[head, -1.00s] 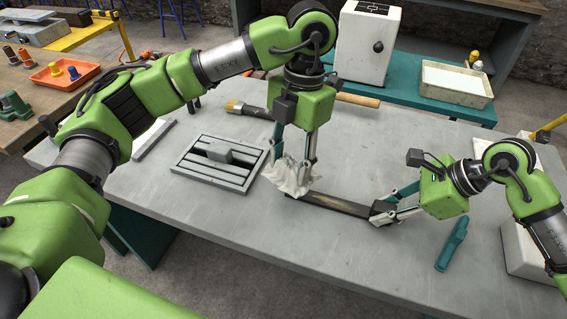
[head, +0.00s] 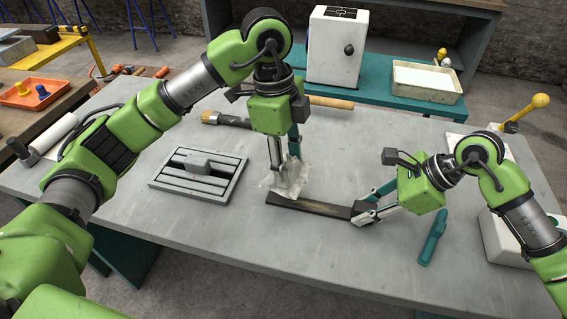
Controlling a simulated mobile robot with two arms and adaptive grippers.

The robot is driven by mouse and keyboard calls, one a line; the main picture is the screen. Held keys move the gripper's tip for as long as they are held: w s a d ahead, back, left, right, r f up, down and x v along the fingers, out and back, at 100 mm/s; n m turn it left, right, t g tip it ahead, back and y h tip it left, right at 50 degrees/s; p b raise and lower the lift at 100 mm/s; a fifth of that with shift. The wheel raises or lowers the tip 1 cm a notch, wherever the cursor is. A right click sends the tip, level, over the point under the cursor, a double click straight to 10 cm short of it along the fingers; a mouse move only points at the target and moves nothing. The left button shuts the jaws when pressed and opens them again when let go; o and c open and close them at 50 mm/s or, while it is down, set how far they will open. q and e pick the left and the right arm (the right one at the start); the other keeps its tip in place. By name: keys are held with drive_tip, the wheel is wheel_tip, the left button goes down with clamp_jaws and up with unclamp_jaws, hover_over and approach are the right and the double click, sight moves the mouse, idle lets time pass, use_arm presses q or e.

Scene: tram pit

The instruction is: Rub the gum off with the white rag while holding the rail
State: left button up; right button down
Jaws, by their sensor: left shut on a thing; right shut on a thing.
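The rail (head: 308,206) is a dark flat bar lying on the grey table, with a paler worn streak along its top. My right gripper (head: 364,213) is shut on the rail's right end. The white rag (head: 287,180) is crumpled and held in my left gripper (head: 283,165), which points down over the left part of the rail. The rag's lower edge is at the rail's far edge; I cannot tell how firmly it touches. I cannot make out the gum separately from the pale streak.
A grey slotted fixture (head: 198,174) lies left of the rail. A brush (head: 222,119) lies behind it. A teal tool (head: 433,238) lies right of my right gripper. A white box (head: 336,45) and a tray (head: 426,82) stand at the back. The table front is clear.

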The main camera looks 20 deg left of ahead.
sight(329, 208)
use_arm(q)
drive_tip(key=shift+d+n, duration=0.15)
drive_tip(key=shift+n, duration=0.55)
drive_tip(key=shift+w+f, duration=0.1)
drive_tip(key=shift+f, duration=3.75)
drive_tip(key=shift+d+f, duration=0.2)
drive_tip(key=shift+d, duration=0.5)
drive_tip(key=shift+c, duration=0.5)
drive_tip(key=shift+d, duration=3.35)
drive_tip(key=shift+a, duration=3.95)
drive_tip(key=shift+d, duration=4.25)
drive_tip(key=shift+a, duration=4.4)
drive_tip(key=shift+d, duration=4.3)
wheel_tip(329, 208, up, 2)
drive_tip(key=shift+r, duration=3.05)
